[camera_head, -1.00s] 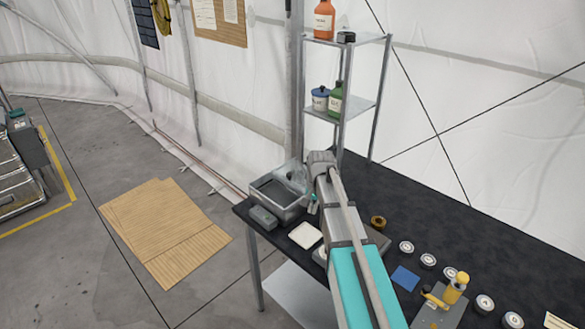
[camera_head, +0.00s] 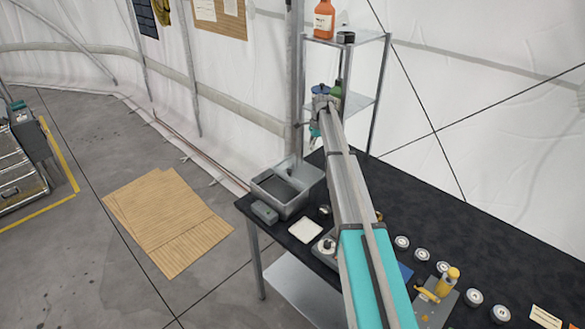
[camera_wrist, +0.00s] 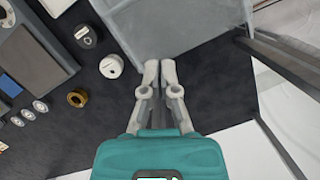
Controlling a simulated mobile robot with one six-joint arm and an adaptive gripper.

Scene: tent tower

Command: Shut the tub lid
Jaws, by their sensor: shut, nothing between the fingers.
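The grey tub (camera_head: 273,205) stands on the left end of the black table, its open top showing a dark inside. A paler grey panel (camera_head: 307,172), apparently its lid, is at the tub's back right; its exact angle is hard to tell. In the wrist view a broad grey surface of the tub or lid (camera_wrist: 195,35) fills the top middle. My gripper (camera_wrist: 160,66) is shut and empty, its tips at the lower edge of that surface in the picture; contact cannot be told. In the head view my gripper (camera_head: 314,135) is raised behind the tub, partly hidden by my arm.
A shelf rack (camera_head: 358,103) with bottles stands close behind my gripper. A grey-green box (camera_head: 264,213) and white pad (camera_head: 305,230) lie before the tub. Several round tins (camera_head: 402,242) and a yellow-handled tool (camera_head: 448,281) are at right. The back right tabletop is clear.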

